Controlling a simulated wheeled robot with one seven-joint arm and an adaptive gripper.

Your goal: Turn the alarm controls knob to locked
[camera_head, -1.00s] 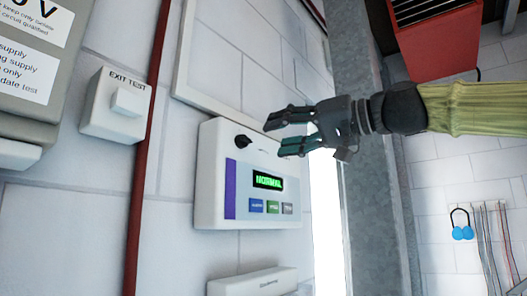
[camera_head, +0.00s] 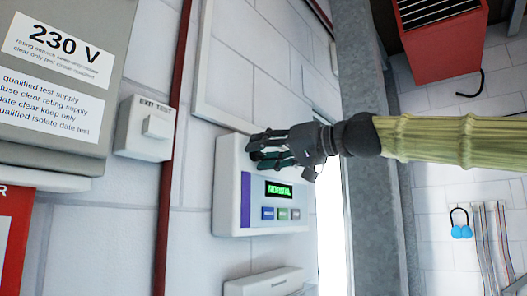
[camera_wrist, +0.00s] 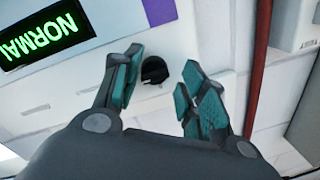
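The alarm controls panel (camera_head: 228,206) is a white wall box with a purple stripe and a green lit display (camera_head: 279,190) reading NORMAL. The display also shows upside down in the wrist view (camera_wrist: 48,33). The black knob (camera_wrist: 154,70) sits on the panel face. In the head view my gripper (camera_head: 254,151) covers it at the panel's upper part. In the wrist view my gripper (camera_wrist: 160,84) is open, with one teal-padded finger on each side of the knob and a gap to each. I cannot tell which position the knob points to.
An exit test box (camera_head: 146,130) and a red pipe (camera_head: 172,150) are left of the panel. A white box (camera_head: 262,284) is below it. A grey metal column (camera_head: 372,150) stands to the right. A red louvred unit (camera_head: 441,45) hangs at upper right.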

